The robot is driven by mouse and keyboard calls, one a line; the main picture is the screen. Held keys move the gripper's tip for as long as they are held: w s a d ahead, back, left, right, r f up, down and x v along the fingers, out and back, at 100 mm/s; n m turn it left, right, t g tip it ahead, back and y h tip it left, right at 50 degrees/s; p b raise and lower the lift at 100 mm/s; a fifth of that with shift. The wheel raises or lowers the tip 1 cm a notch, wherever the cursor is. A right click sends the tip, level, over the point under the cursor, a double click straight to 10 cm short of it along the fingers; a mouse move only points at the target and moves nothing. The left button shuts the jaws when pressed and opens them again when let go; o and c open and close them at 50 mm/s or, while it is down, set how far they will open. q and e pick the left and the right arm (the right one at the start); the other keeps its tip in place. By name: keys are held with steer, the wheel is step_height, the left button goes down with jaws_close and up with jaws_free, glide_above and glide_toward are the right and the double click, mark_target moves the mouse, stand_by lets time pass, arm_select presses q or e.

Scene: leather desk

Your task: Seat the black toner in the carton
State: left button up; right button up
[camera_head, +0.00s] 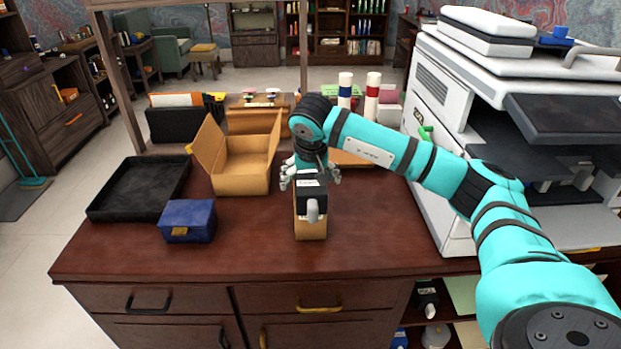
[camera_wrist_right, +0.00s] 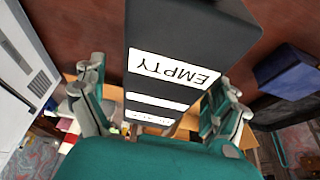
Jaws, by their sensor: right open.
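A black toner (camera_head: 311,196) with a white label and a grey end piece stands near the middle of the desk. A tan block or small box (camera_head: 311,228) shows directly below it; I cannot tell whether the toner rests on it or in it. My right gripper (camera_head: 310,180) is open, with its fingers on either side of the toner. In the right wrist view the toner (camera_wrist_right: 190,35) is between the spread fingers, and its label reads "EMPTY". Finger contact is not clear. An open cardboard carton (camera_head: 240,177) with raised flaps stands behind and to the left. My left gripper is out of view.
A blue box (camera_head: 187,221) and a black tray (camera_head: 138,188) lie on the left of the desk. A large white printer (camera_head: 440,120) stands at the right. Red and blue banded cylinders (camera_head: 372,96) stand behind my arm. Another black item (camera_head: 427,297) is on the shelf below. The front desk strip is clear.

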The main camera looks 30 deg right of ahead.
steer(key=v, duration=1.3)
steer(key=shift+d+r, duration=0.15)
steer(key=shift+d, duration=0.05)
steer(key=shift+w, duration=0.15)
